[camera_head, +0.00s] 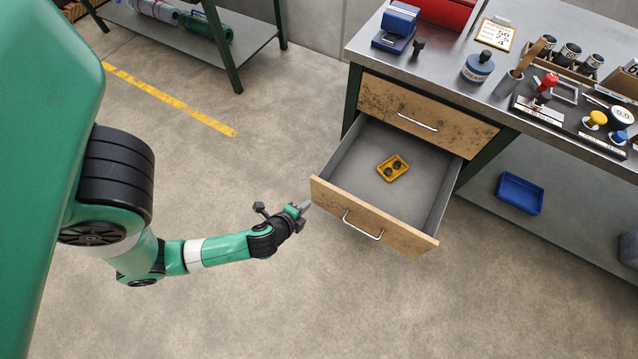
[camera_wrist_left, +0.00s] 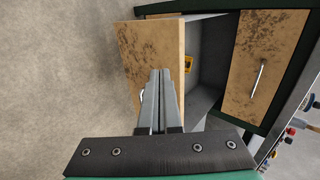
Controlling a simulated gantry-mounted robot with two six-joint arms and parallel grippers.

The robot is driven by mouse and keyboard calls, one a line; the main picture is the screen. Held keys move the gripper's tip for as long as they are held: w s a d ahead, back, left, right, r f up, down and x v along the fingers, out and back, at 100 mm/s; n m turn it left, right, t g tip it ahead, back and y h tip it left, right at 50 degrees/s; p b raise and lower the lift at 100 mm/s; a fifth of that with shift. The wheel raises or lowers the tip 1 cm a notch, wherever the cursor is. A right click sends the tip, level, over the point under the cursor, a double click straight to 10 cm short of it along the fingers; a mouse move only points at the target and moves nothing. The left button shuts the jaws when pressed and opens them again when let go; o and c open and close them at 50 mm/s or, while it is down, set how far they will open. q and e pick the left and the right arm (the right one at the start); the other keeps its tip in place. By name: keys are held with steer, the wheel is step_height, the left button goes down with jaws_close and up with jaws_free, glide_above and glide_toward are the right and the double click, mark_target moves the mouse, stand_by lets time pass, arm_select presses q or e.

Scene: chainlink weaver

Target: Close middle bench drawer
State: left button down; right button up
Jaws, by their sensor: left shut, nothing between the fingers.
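The middle bench drawer (camera_head: 371,217) is pulled well out from the workbench, with a worn wooden front and a metal bar handle (camera_head: 362,226). Inside on its grey floor lies a small yellow tray (camera_head: 393,168) holding small dark pieces. My left gripper (camera_head: 306,206) is shut and empty, close to the left end of the drawer front. In the left wrist view the shut fingers (camera_wrist_left: 160,73) point at the drawer front (camera_wrist_left: 150,55) and overlap it; I cannot tell whether they touch. The handle is mostly hidden behind the fingers there. My right gripper is not in view.
Above the open drawer, an upper drawer (camera_head: 430,112) is shut. The bench top (camera_head: 440,66) carries several tools and holders. A blue bin (camera_head: 520,193) sits on the lower shelf at right. The floor before the drawer is clear.

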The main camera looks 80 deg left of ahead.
mark_target(324, 186)
arm_select(q)
steer(key=w+a+f+b, duration=0.1)
steer(key=a, duration=0.1)
steer(key=w+a+f+b, duration=0.1)
steer(key=w+a, duration=0.1)
steer(key=w+a+f+b, duration=0.1)
steer(key=w+a, duration=0.1)
steer(key=shift+w+a+f, duration=0.2)
steer(key=shift+f, duration=0.2)
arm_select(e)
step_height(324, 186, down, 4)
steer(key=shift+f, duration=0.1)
